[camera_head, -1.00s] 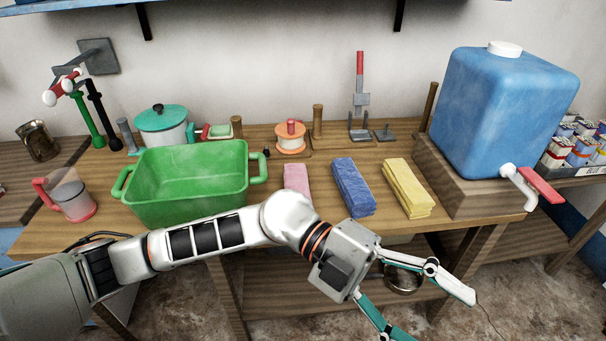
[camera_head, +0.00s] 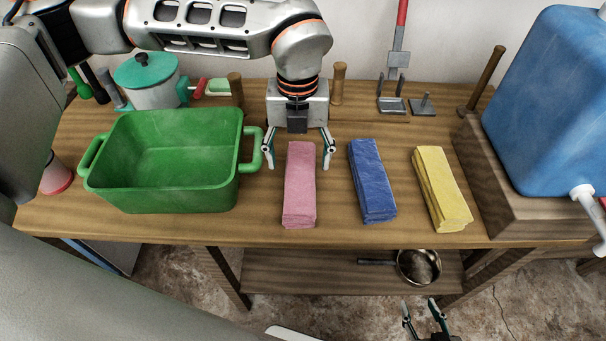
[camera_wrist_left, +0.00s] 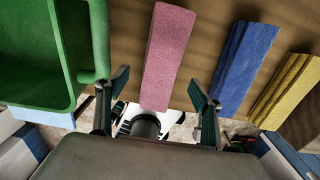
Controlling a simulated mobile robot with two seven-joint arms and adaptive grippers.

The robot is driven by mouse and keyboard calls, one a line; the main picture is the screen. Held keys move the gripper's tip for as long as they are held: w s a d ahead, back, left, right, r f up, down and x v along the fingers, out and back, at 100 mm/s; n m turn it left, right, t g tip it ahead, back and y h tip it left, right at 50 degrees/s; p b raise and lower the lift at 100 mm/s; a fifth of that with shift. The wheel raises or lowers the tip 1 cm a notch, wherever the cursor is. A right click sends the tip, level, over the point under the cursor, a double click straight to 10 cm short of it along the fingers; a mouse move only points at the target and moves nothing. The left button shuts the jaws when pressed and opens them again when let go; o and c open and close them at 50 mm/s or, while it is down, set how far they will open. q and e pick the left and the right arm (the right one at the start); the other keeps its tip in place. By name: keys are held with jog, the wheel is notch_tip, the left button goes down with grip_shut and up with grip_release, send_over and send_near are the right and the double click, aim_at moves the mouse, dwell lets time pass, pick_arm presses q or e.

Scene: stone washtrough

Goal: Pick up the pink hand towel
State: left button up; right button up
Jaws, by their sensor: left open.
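The pink hand towel (camera_head: 300,190) is folded into a long strip and lies flat on the wooden table, right of the green tub. My left gripper (camera_head: 297,164) is open and points down over the towel's far end, one finger on each side. In the left wrist view the pink towel (camera_wrist_left: 167,55) runs between the spread fingers of my left gripper (camera_wrist_left: 158,80), and nothing is held. Whether the fingers touch the table is hard to tell. My right gripper (camera_head: 422,312) shows at the bottom edge, fingers apart and empty, below the table's front edge.
The green tub (camera_head: 172,195) has a handle close to my left finger. A blue towel (camera_head: 372,182) and a yellow towel (camera_head: 442,190) lie to the right. A blue water container (camera_head: 550,100) stands further right. A pan (camera_head: 418,266) sits on the lower shelf.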

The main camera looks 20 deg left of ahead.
aim_at(300, 175)
pick_arm(q)
jog(key=shift+s+f, duration=0.2)
jog(key=shift+f, duration=0.65)
jog(key=f, duration=0.5)
jog(key=shift+w+d, duration=0.1)
jog(key=shift+w, duration=0.2)
jog(key=c, duration=1.3)
